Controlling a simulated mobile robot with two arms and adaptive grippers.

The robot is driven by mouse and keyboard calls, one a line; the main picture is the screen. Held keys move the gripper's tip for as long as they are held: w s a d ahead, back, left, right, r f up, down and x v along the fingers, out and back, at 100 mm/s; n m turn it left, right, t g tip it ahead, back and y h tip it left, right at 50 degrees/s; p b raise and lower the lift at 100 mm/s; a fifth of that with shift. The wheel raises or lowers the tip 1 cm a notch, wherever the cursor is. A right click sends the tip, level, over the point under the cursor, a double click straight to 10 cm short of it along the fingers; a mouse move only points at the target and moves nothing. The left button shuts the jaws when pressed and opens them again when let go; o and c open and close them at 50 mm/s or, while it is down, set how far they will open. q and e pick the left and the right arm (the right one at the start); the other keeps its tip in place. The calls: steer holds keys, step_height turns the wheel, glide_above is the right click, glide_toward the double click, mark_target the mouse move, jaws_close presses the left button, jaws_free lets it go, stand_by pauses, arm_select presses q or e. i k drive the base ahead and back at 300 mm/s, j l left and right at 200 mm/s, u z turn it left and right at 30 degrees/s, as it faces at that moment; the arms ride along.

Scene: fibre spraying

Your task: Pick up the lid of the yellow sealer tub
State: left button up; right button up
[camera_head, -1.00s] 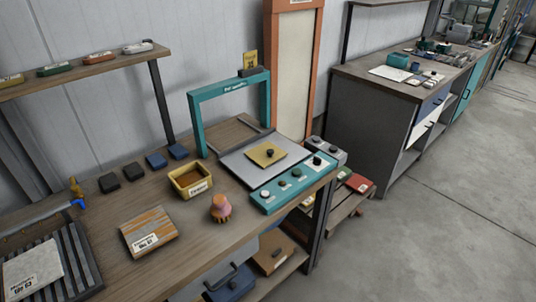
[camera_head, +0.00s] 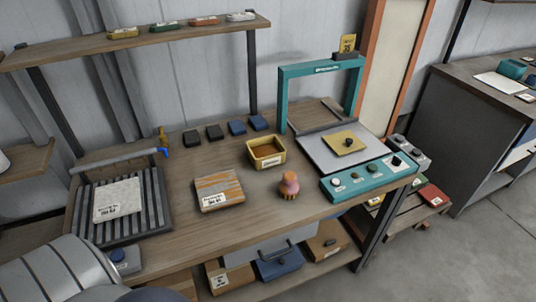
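The yellow sealer tub (camera_head: 280,159) stands open on the wooden workbench, with a white label on its front and a brown inside. A flat square yellow lid (camera_head: 350,147) with a dark round knob lies apart from the tub. It rests on the grey plate (camera_head: 318,151) of the teal-framed machine, to the right of the tub. Neither of my grippers is in view. A pale rounded part at the lower left looks like part of my arm, away from the lid.
The machine's teal frame (camera_head: 283,98) rises behind the plate, and its teal control panel (camera_head: 395,176) lies in front. A pink-orange knobbed tool (camera_head: 289,185), a labelled wood block (camera_head: 218,189) and a ribbed tray (camera_head: 158,205) share the bench. Concrete floor (camera_head: 480,245) is clear at right.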

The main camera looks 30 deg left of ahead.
mark_target(343, 142)
steer(key=i+l+u, duration=0.2)
steer(key=i, duration=0.35)
steer(key=i+l+u, duration=0.2)
steer(key=i+l, duration=0.3)
